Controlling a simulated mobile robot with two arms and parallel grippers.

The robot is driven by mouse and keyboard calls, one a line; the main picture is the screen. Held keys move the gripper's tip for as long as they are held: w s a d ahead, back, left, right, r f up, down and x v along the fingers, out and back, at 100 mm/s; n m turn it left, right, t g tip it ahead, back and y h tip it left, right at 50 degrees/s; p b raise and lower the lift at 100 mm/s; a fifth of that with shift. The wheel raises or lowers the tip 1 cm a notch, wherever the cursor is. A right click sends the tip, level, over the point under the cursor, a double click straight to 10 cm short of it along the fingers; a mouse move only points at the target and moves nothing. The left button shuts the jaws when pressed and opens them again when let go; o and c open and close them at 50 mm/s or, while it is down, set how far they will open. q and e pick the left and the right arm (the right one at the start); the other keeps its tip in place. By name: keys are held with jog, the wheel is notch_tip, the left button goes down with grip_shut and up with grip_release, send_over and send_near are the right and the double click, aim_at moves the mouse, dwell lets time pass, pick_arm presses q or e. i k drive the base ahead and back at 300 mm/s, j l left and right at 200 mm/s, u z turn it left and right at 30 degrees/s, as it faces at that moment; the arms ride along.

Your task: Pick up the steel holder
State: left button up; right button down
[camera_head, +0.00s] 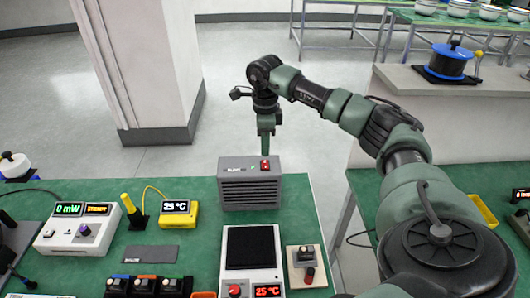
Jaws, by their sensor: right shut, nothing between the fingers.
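My right gripper (266,148) points down just behind or above the grey vented box (250,188), its narrow fingers closed with nothing between them. I cannot tell for certain which thing is the steel holder. A small metallic-topped piece (306,253) sits on a pale fixture plate (294,272) with a red knob, at the right of the green bench. Several similar small dark-and-grey pieces (144,285) stand in a row at the bottom edge, partly cut off. The gripper is apart from all of these. My left gripper is not in view.
A hot plate with a black top (250,248) reads 25 °C. A white power meter (78,228), a yellow thermometer box (178,214) and a grey pad (151,253) stand to the left. The floor gap lies right of the bench (205,265). A blue spool (448,62) stands at the back right.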

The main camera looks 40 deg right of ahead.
aim_at(310, 272)
jog(key=k+j, duration=0.55)
jog(key=j, duration=0.15)
jog(key=k+j, duration=0.6)
jog(key=j, duration=0.15)
